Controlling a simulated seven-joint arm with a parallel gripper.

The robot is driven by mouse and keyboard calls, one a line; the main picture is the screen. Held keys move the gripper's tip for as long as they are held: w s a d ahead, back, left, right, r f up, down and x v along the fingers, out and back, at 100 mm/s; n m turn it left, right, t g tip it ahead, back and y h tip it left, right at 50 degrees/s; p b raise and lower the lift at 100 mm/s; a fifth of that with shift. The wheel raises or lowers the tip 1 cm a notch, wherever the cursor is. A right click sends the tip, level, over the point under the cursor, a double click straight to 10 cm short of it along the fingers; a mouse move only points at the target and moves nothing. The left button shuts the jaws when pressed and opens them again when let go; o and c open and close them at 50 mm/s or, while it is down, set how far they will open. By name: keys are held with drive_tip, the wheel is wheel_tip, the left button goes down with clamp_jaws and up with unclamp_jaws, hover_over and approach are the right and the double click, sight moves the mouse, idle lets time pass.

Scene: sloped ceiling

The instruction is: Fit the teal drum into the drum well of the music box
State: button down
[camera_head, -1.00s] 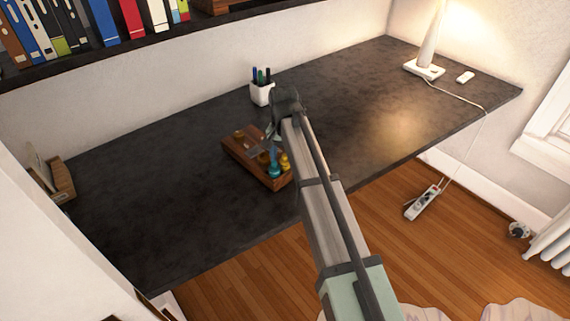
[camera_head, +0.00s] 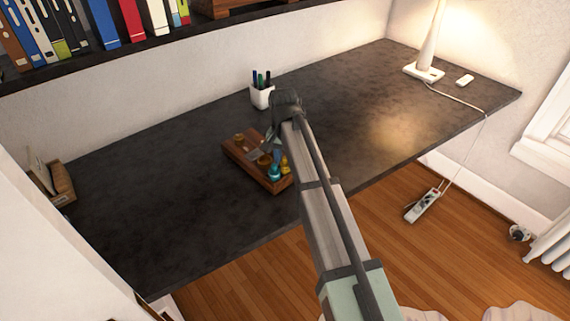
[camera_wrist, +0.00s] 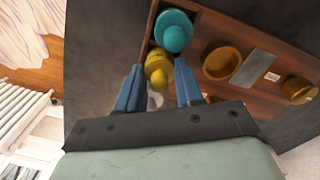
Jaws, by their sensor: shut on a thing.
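The music box (camera_head: 262,181) is a brown wooden tray on the dark desk, with brass round parts (camera_wrist: 222,62) and a grey metal strip (camera_wrist: 253,69). The teal drum (camera_head: 274,172) stands at its near end; in the wrist view it (camera_wrist: 173,30) lies beyond my fingertips. I cannot tell whether it sits in a well. A yellow piece (camera_head: 285,164) is beside it. My gripper (camera_wrist: 160,66) has its blue fingers on either side of this yellow piece (camera_wrist: 158,72) and appears shut on it. My arm hides part of the gripper in the head view.
A white pen cup (camera_head: 262,97) stands behind the box near the wall. A lamp (camera_head: 425,65) and a small white object (camera_head: 465,80) are at the far right. A wooden holder (camera_head: 58,183) is at the left. The desk is clear on both sides of the box.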

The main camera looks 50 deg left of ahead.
wheel_tip(320, 180, up, 9)
drive_tip(key=shift+f, duration=0.1)
drive_tip(key=shift+r, duration=0.35)
drive_tip(key=shift+w+d, duration=0.15)
drive_tip(key=shift+w, duration=0.1)
drive_tip(key=w+a+f, duration=0.4)
drive_tip(key=w+a, duration=0.7)
drive_tip(key=a, duration=0.2)
drive_tip(key=shift+m, duration=0.3)
wheel_tip(320, 180, down, 9)
drive_tip(key=shift+a+f, duration=0.1)
drive_tip(key=shift+f, duration=0.15)
drive_tip(key=c, duration=0.7)
unclamp_jaws()
